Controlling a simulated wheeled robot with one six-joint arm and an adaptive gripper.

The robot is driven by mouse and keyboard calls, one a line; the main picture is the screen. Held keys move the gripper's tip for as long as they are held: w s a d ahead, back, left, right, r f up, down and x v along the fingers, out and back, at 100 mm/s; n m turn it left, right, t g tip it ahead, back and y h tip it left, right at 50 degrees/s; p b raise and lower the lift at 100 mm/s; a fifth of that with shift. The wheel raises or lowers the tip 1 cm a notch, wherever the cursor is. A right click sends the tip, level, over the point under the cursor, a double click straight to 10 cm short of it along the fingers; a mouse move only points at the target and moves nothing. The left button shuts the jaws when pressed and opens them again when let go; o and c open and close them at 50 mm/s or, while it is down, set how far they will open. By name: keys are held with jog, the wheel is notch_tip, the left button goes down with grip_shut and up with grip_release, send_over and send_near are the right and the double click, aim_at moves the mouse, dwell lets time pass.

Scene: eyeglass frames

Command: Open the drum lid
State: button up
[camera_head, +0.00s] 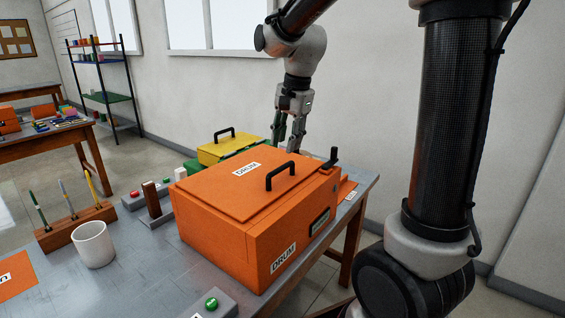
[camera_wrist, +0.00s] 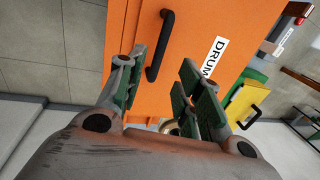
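The orange drum box (camera_head: 215,235) stands on the grey table, with its lid (camera_head: 226,189) lying shut and a "DRUM" label on top. A black lid handle (camera_head: 282,174) arches up from the lid's right part. My gripper (camera_head: 289,142) is above and behind the box, fingers pointing down. In the wrist view my gripper (camera_wrist: 158,92) is open and empty, with the green finger pads apart. The handle (camera_wrist: 160,46) shows beyond the fingertips, nearer the left finger, and I see no contact. The orange lid (camera_wrist: 195,30) fills the middle of that view.
A yellow box (camera_head: 222,148) with a black handle stands behind the drum box. A white cup (camera_head: 93,244), a wooden holder (camera_head: 75,226) with upright tools, and a green-button box (camera_head: 210,304) are on the table. A dark crank knob (camera_head: 333,154) rises at the box's right.

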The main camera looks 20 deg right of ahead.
aim_at(282, 166)
jog(key=f, duration=0.2)
jog(key=w+f, duration=0.1)
jog(key=f, duration=0.4)
jog(key=shift+w+a+f, duration=0.15)
jog(key=shift+a+f, duration=0.05)
jog(key=shift+a, duration=0.15)
jog(key=shift+c, duration=0.3)
grip_shut()
